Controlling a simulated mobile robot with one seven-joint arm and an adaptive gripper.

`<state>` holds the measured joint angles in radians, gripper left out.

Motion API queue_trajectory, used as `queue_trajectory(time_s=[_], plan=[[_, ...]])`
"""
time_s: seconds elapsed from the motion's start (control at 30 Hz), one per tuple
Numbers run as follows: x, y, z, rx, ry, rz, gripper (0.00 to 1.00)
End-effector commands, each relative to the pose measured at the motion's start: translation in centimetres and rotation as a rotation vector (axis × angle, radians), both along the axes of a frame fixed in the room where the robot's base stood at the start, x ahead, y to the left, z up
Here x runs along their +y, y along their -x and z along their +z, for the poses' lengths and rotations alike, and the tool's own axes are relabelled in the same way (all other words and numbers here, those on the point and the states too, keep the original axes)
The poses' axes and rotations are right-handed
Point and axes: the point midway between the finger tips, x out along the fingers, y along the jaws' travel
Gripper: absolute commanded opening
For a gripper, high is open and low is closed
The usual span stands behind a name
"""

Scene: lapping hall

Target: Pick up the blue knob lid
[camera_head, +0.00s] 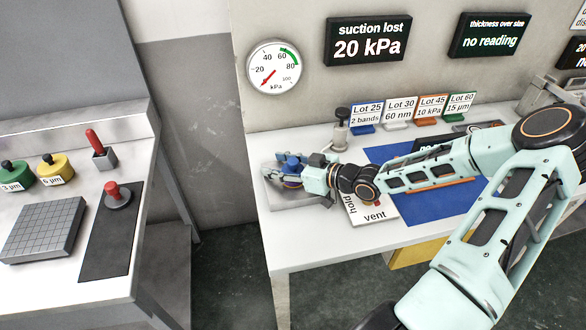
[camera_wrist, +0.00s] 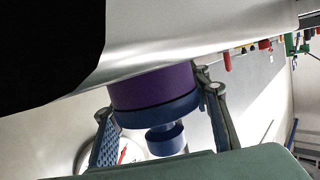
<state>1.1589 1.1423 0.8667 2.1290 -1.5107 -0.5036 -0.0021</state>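The blue knob lid (camera_head: 292,161) sits at the left end of the bench in the head view, partly hidden by my gripper (camera_head: 291,170). In the wrist view the blue lid (camera_wrist: 175,111) with its round knob (camera_wrist: 165,140) adjoins a purple round body (camera_wrist: 150,88). My gripper (camera_wrist: 155,100) has its two fingers spread, one on each side of the lid, with the fingertips close to its rim. Whether both fingers press on it cannot be told. The lid is against the purple body, with no gap visible between them.
A steel plate (camera_head: 275,193) lies under the lid. A hold/vent card (camera_head: 375,216), a blue mat (camera_head: 425,211) and a dark-knobbed fixture (camera_head: 341,130) are close by. Lot signs (camera_head: 398,110) line the back. A separate bench (camera_head: 60,278) stands left, across a gap.

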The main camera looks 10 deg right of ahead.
Motion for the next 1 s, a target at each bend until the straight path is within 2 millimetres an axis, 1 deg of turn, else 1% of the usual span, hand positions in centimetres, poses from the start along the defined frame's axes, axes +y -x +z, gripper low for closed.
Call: queue_trajectory(time_s=[0.03, 0.37, 0.77, 0.87, 1.0], plan=[[0.0, 0.0, 0.0, 0.000, 0.000, 0.000, 0.36], [0.0, 0.0, 0.0, 0.000, 0.000, 0.000, 0.00], [0.0, 0.0, 0.2, -0.002, -0.001, 0.000, 0.00], [0.0, 0.0, 0.6, -0.002, -0.001, 0.000, 0.00], [0.0, -0.1, 1.9, -0.004, 0.001, 0.000, 0.00]])
